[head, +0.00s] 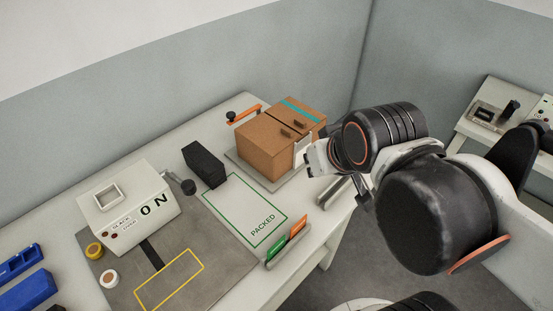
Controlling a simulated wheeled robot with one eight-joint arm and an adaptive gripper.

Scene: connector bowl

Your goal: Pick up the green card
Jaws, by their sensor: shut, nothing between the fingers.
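The green card (275,249) stands tilted in a small grey holder (271,266) at the front right edge of the table. An orange card (298,225) stands in the same holder, just behind and to the right of it. My gripper (309,156) is shut and empty beside the right side of the cardboard box. It is above and to the right of the green card, well apart from it. The fingertips are small and hard to make out against the box.
The cardboard box (262,147) stands on a grey plate behind the green-outlined PACKED area (243,213). A black block (204,163), a white ON device (124,209) and blue bins (25,291) are farther left. The PACKED area is clear.

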